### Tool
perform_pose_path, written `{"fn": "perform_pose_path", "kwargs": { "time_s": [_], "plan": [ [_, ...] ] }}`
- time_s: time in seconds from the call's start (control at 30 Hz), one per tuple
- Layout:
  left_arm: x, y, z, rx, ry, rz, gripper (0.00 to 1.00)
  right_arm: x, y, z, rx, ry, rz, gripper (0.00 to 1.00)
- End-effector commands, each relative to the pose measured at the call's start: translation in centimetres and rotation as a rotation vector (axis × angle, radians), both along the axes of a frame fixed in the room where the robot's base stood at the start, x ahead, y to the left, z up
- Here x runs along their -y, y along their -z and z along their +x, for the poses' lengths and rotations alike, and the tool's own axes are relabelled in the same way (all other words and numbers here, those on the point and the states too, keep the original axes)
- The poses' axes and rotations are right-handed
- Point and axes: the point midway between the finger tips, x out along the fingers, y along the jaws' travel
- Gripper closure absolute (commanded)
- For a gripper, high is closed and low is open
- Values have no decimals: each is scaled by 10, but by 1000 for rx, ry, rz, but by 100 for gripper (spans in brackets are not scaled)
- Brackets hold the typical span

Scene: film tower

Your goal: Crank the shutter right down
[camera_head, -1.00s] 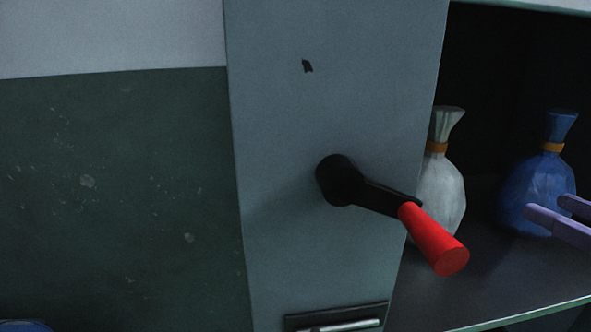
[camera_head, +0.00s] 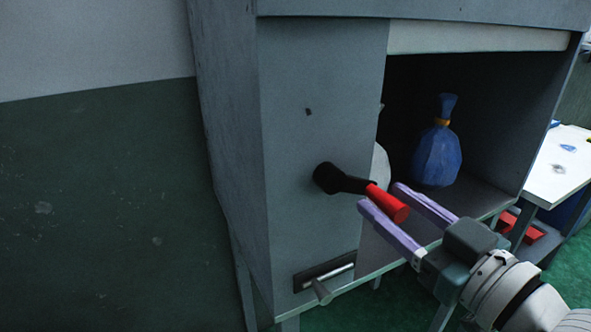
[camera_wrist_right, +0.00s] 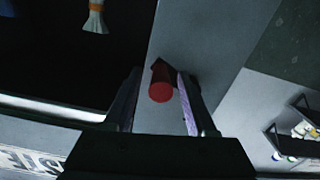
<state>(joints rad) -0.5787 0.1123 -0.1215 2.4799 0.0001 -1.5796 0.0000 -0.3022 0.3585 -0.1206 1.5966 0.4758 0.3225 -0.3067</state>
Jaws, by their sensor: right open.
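The crank is a black arm (camera_head: 345,182) on the grey side panel, with a red handle (camera_head: 385,203) pointing right and slightly down. The shutter (camera_head: 480,37) shows as a pale strip along the top of the cabinet opening, which is mostly open below it. My right gripper (camera_head: 381,197) is open, its two lilac fingers reaching to the red handle. In the right wrist view the red handle (camera_wrist_right: 161,86) lies between the fingers, nearer the right one; I cannot tell whether they touch it. My left gripper is not in view.
A blue bag (camera_head: 437,150) stands inside the cabinet, and a pale bag (camera_head: 380,165) is mostly hidden behind the panel. A white table (camera_head: 560,165) stands at the right.

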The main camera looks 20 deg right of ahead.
Motion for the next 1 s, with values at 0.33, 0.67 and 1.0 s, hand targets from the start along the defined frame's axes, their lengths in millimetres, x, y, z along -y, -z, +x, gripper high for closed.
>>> {"fn": "perform_pose_path", "kwargs": {
  "time_s": [0.33, 0.67, 1.0],
  "plan": [
    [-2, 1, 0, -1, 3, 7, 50, -1, 0, 14, -1, 0, 0, 43],
    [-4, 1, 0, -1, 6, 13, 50, -1, 0, 14, -1, 0, 0, 69],
    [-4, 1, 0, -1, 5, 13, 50, -1, 0, 13, -1, 0, 0, 100]
  ]
}}
